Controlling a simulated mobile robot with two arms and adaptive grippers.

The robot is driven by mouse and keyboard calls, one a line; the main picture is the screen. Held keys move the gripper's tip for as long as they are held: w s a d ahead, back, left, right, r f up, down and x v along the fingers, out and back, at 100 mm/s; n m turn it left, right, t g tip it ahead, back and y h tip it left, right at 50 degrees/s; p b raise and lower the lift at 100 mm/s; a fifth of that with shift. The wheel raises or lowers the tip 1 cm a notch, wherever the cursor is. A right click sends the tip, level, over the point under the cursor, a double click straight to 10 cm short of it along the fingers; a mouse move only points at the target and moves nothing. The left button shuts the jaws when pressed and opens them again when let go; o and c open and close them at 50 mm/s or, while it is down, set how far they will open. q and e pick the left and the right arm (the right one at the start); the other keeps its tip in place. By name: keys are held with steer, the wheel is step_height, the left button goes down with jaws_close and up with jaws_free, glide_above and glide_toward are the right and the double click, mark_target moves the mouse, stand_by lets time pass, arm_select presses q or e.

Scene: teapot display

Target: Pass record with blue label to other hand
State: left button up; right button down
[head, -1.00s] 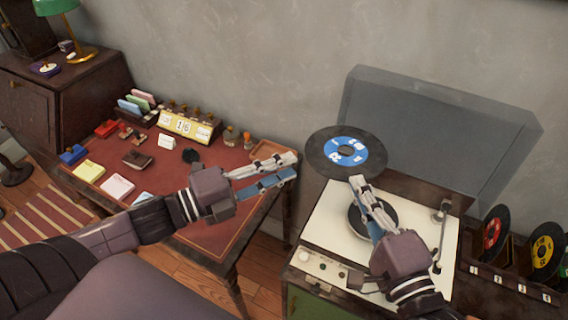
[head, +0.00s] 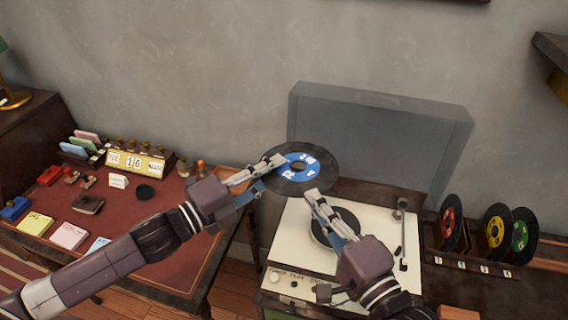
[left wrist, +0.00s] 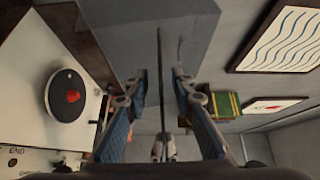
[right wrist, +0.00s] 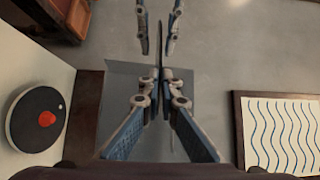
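The black record with the blue label (head: 322,160) is held above the turntable. It shows edge-on in the left wrist view (left wrist: 160,75) and the right wrist view (right wrist: 158,52). My right gripper (head: 317,197) is shut on its near edge; in the right wrist view its fingers (right wrist: 157,82) pinch the disc. My left gripper (head: 268,174) is at the record's left edge. In the left wrist view its fingers (left wrist: 160,88) stand apart on both sides of the disc, with gaps.
The record player (head: 298,245) stands below with its translucent lid (head: 375,140) raised behind. Several other records, including one with a red label (head: 449,222), stand in a rack at right. A desk (head: 165,235) with stationery is at left.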

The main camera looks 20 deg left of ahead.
arm_select(q)
steer(key=shift+x, duration=1.7)
steer(key=shift+c, duration=0.6)
jaws_close()
arm_select(e)
steer(key=c, duration=2.1)
jaws_free()
